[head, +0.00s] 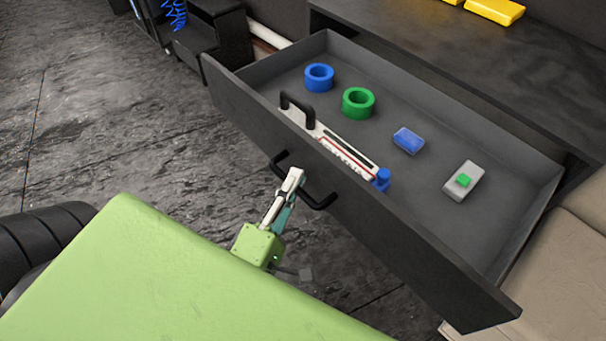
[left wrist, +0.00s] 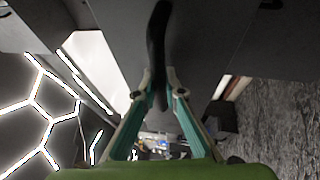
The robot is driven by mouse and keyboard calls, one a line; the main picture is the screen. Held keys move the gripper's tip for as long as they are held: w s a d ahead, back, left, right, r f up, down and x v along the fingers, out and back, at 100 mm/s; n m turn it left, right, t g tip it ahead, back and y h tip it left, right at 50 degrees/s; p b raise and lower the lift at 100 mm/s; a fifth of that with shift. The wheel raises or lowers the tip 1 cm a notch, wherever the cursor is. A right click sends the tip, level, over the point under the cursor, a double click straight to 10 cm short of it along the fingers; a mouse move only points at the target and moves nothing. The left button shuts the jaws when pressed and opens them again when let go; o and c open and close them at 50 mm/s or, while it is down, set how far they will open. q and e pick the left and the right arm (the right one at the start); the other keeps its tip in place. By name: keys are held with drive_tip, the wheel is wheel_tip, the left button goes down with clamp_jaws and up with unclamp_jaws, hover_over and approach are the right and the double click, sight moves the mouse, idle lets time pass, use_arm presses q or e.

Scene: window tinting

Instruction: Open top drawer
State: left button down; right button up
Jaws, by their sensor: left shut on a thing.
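The top drawer (head: 395,225) is pulled well out of the dark cabinet in the head view, its inside in plain sight. A black bar handle (head: 318,202) is on its front. My left gripper (head: 294,180) is shut on this handle. In the left wrist view the handle (left wrist: 160,50) runs between the two teal fingers of the left gripper (left wrist: 159,88). My right gripper is not in view.
The drawer holds a blue ring (head: 319,77), a green ring (head: 358,102), a blue block (head: 408,140), a grey block with a green patch (head: 463,181) and a white tool with a black handle (head: 345,155). Yellow items (head: 495,10) lie on the cabinet top.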

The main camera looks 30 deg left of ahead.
use_arm(q)
drive_tip(key=shift+s+a, duration=0.1)
drive_tip(key=shift+s, duration=0.15)
drive_tip(key=c, duration=2.1)
unclamp_jaws()
drive_tip(key=s, duration=0.4)
drive_tip(key=s+f, duration=0.1)
drive_tip(key=s, duration=0.3)
drive_tip(key=s+f, duration=0.1)
drive_tip(key=s, duration=0.2)
drive_tip(key=shift+s+d+f, duration=0.1)
drive_tip(key=shift+s+d, duration=0.2)
drive_tip(key=shift+s, duration=0.1)
